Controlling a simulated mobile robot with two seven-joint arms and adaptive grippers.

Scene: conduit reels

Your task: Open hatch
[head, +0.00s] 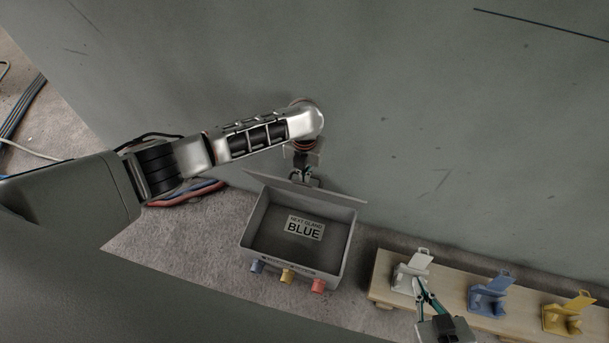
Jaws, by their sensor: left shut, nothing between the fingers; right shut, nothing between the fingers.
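The grey box (347,245) stands on the carpet against the wall. Its hatch (335,195) is swung up and back at the far edge, so the inside shows. A label (305,228) inside reads "BLUE" under a smaller line that is hard to read. My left gripper (307,180) is shut and empty at the hatch, at the back of the box; whether it touches the hatch I cannot tell. My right gripper (419,287) is shut and empty, low in the view, close to the white holder (411,272) on the board.
Blue, yellow and red knobs (287,276) line the box's front. A wooden board (383,277) to the right carries the white holder, a blue holder (487,298) and a yellow holder (562,318). Cables (30,105) lie at the left. Carpet is clear between box and board.

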